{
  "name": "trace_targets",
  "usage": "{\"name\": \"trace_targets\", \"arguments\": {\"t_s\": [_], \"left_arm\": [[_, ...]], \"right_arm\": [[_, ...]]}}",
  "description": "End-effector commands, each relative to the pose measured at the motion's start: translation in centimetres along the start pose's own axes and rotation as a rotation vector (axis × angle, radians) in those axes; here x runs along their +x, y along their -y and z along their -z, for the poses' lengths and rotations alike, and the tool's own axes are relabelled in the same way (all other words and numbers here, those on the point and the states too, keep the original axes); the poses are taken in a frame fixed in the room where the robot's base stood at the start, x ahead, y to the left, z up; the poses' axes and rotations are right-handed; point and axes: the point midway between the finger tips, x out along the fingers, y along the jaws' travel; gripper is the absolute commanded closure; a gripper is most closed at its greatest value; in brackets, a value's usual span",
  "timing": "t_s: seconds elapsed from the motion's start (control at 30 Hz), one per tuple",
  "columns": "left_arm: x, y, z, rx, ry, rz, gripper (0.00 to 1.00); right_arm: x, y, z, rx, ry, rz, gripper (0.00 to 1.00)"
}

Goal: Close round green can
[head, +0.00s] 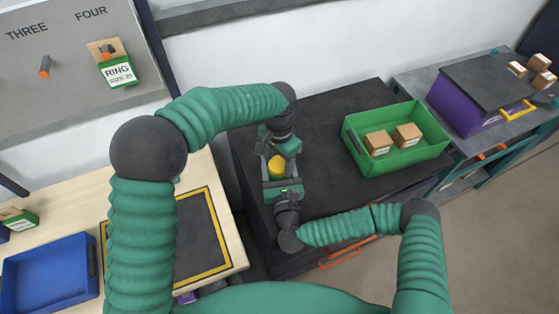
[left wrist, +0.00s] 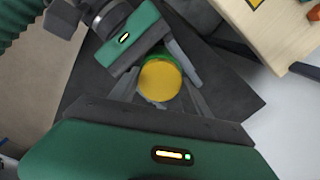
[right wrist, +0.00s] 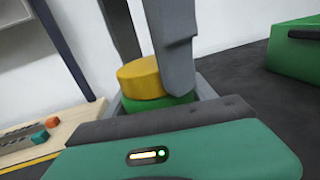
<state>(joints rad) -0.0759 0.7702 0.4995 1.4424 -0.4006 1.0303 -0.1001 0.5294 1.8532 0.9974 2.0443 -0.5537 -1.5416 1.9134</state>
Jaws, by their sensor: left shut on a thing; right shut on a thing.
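The round green can (right wrist: 160,104) stands upright on the dark table with the yellow lid (right wrist: 140,77) on top of it. The lid also shows in the head view (head: 277,166) and the left wrist view (left wrist: 159,81), where a green rim peeks out behind it. My left gripper (head: 279,152) comes from the far side, its fingers at the lid's sides. My right gripper (head: 282,184) comes from the near side, its fingers lower, around the green body. Both are shut. Whether the lid is fully seated is hard to tell.
A green bin (head: 397,163) with two cardboard boxes stands to the right on the dark table (head: 335,112). A purple crate (head: 470,112) is farther right. A wooden table with a blue tray (head: 50,272) is at left. The grippers face each other closely.

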Motion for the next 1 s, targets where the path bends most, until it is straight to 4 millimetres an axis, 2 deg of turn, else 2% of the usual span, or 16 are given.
{"name": "trace_targets", "arguments": {"t_s": [0.07, 0.1, 0.23, 0.53, 0.83, 1.0], "left_arm": [[-0.1, 0.0, 0.2, -0.001, -0.006, 0.000, 0.93], [-0.1, 0.0, 0.2, -0.001, -0.005, 0.000, 0.39], [-0.1, 0.0, 0.1, -0.002, -0.004, 0.000, 0.23], [-0.3, 0.0, 0.1, -0.003, -0.002, 0.000, 0.23], [-4.2, 0.0, 0.1, -0.004, -0.002, 0.001, 0.23], [-4.5, 0.0, 0.0, -0.004, -0.001, 0.000, 0.23]], "right_arm": [[-0.1, -0.1, 0.1, -0.001, -0.002, -0.004, 1.00], [-0.1, -0.1, 0.1, -0.001, -0.002, -0.004, 1.00], [-0.1, -0.1, 0.1, -0.001, -0.003, -0.004, 1.00], [-0.1, -0.1, 0.1, 0.000, -0.003, -0.002, 1.00], [-0.1, -0.1, 0.1, 0.000, -0.003, -0.002, 1.00], [-0.1, -0.1, 0.1, 0.000, -0.003, -0.002, 1.00]]}}
